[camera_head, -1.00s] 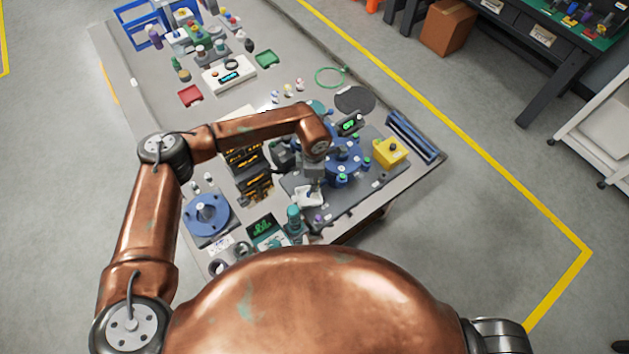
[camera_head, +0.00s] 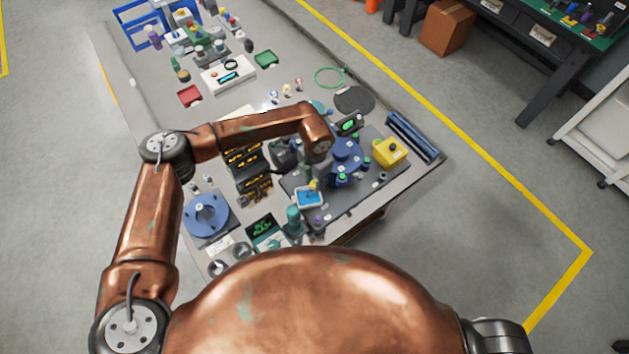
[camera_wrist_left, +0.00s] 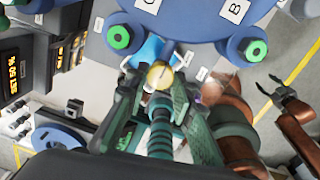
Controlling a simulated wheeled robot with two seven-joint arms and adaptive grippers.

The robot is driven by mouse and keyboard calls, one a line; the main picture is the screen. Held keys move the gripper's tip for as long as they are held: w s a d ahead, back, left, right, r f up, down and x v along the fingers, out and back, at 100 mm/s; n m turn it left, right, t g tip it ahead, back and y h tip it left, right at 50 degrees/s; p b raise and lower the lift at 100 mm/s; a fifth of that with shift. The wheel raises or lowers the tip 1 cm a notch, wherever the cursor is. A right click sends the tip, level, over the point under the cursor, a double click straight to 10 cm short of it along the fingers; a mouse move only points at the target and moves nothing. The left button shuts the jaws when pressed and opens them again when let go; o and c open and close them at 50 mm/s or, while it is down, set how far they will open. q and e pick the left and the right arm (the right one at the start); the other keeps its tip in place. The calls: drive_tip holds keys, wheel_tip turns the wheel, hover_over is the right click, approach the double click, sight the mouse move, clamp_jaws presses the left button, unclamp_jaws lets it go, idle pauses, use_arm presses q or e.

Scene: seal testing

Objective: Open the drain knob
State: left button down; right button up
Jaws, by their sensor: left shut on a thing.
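The drain knob is a small round brass-yellow piece (camera_wrist_left: 160,75) near the middle of the left wrist view, above a blue-filled tray. It also shows as a yellow spot in the head view (camera_head: 314,184). My left gripper (camera_wrist_left: 157,90) is shut on the knob, with one finger on each side. The small tray (camera_head: 309,198) has a white rim and blue inside. My right gripper (camera_wrist_left: 270,88) shows at the right of the left wrist view, open and empty.
A blue round fixture (camera_head: 345,150) with green-topped posts stands beside the knob. A yellow box (camera_head: 390,152) is to its right. Dark displays with orange digits (camera_head: 245,160), a blue flanged part (camera_head: 206,216) and a teal cylinder (camera_head: 293,218) stand close by.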

idle(0.4)
use_arm(q)
drive_tip(key=c, duration=1.7)
unclamp_jaws()
drive_tip(key=shift+o, duration=0.2)
wheel_tip(320, 180, up, 12)
drive_tip(key=shift+d, duration=0.2)
drive_tip(key=shift+s, duration=0.1)
